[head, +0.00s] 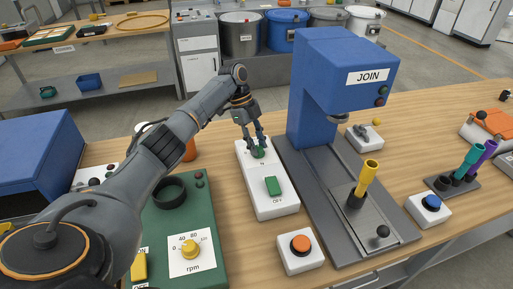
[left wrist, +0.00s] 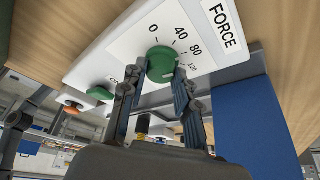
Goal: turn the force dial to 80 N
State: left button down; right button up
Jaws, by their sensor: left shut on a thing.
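The green force dial (left wrist: 161,64) sits on a white panel (left wrist: 110,45) marked FORCE, with the scale 0, 40, 80, 120. In the head view the dial (head: 258,153) is at the far end of the white control box (head: 262,209). My left gripper (head: 258,147) is shut on the dial; in the left wrist view its fingers (left wrist: 161,88) stand on either side of it. A pale mark shows at the dial's lower right, toward the 120 side. The exact reading is hard to tell. My right gripper is out of view.
The blue JOIN press (head: 318,75) stands just right of the box. A green rocker switch (head: 273,186) is on the same box. An orange button (head: 300,244) is in front. A green rpm unit (head: 160,220) stands to the left.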

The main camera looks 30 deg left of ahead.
pick_arm(q)
jog(key=shift+m, duration=0.3)
dwell(0.4)
jog(key=c, duration=1)
grip_release()
jog(key=v, duration=1.2)
jog(key=shift+w, duration=0.15)
